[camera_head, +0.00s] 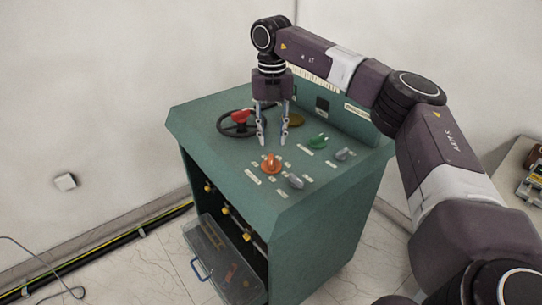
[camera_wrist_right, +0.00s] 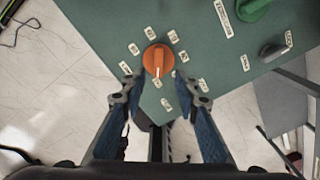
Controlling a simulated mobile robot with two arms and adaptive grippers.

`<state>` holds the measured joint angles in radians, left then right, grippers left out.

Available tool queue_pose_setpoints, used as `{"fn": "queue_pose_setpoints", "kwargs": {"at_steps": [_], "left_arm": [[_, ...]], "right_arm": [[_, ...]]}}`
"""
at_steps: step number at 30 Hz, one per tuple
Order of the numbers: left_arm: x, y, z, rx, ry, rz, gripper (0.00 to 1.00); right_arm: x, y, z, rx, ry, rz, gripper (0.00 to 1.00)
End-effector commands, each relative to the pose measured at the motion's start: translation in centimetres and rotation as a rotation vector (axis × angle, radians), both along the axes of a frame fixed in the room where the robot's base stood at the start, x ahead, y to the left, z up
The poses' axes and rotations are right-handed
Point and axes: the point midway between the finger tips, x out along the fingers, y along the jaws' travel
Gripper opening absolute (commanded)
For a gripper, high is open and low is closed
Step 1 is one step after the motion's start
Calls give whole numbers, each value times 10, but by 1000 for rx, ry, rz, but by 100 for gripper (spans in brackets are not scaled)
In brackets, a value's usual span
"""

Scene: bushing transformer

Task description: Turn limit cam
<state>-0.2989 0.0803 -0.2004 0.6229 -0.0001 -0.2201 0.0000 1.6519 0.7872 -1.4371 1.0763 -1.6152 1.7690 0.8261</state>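A green control cabinet (camera_head: 240,172) carries several knobs and a handwheel on its sloped top. An orange knob (camera_head: 271,163) sits near the front of the panel; in the right wrist view the orange knob (camera_wrist_right: 158,60) lies just beyond and between my fingertips, with small labels around it. My right gripper (camera_head: 272,142) points down above the panel, fingers apart and empty; it also shows open in the right wrist view (camera_wrist_right: 159,92). No contact with the knob shows. The labels are too small to tell which control is the limit cam. My left gripper is not in view.
A black handwheel with a red knob (camera_head: 239,117) stands at the panel's left. A green knob (camera_head: 318,141) and grey knobs (camera_head: 295,181) (camera_head: 344,154) are right of the orange one.

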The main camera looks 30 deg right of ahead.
Motion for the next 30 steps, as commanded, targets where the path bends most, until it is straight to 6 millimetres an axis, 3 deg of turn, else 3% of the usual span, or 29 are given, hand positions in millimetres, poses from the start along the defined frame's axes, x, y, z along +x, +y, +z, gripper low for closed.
{"fn": "queue_pose_setpoints", "kwargs": {"at_steps": [9,15,25,30], "left_arm": [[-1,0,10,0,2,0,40],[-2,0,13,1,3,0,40],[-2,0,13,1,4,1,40],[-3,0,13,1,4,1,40]], "right_arm": [[-1,1,-49,2,2,4,29],[0,2,-69,4,0,5,29],[0,2,-74,4,-1,5,28],[0,2,-73,4,-1,5,9]]}}
